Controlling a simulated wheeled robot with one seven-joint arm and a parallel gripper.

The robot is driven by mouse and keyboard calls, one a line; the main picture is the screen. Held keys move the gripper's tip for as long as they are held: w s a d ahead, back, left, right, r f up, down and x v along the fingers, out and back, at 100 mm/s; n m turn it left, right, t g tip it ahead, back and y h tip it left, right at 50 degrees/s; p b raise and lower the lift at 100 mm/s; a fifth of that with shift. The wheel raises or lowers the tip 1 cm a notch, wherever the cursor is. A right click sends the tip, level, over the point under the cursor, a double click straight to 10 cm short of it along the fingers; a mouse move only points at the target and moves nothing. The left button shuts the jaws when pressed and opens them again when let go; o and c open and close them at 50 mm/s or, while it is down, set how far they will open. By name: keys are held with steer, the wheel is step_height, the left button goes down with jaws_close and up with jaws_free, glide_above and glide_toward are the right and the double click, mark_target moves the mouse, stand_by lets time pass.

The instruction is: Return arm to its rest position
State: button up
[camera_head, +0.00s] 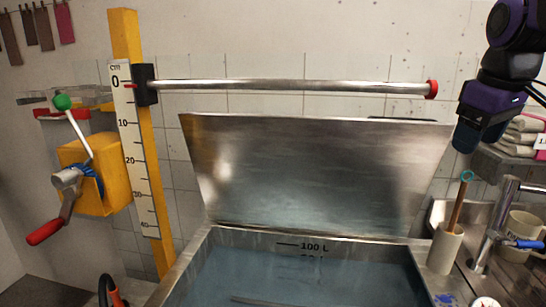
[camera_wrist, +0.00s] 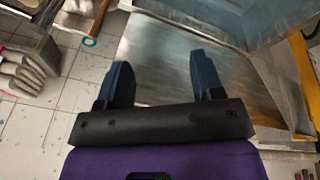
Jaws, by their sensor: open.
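My purple and dark blue arm hangs at the upper right of the head view, with my gripper (camera_head: 466,136) pointing down at its lower end. In the wrist view my gripper (camera_wrist: 160,82) shows two blue fingers standing well apart with nothing between them. The raised steel lid (camera_head: 310,170) of the vat is to the left of my gripper in the head view. It fills the middle of the wrist view behind the fingers.
The vat (camera_head: 300,280) holds blue liquid. A steel bar (camera_head: 290,86) runs from a yellow post (camera_head: 128,40) with a scale. A crank box (camera_head: 95,175) is at left. At right are a cup (camera_head: 445,248) with a stick, a tap (camera_head: 495,225), a mug (camera_head: 520,235) and folded cloths (camera_head: 522,140).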

steer(key=s+a+f+m+t, duration=0.1)
steer(key=s+a+f, duration=0.2)
steer(key=s+a, duration=0.1)
steer(key=s+a+f+m+t+y, duration=0.1)
steer(key=s+a+f+m, duration=0.1)
steer(key=s+a+f, duration=0.2)
steer(key=shift+s, duration=1.55)
stand_by(0.6)
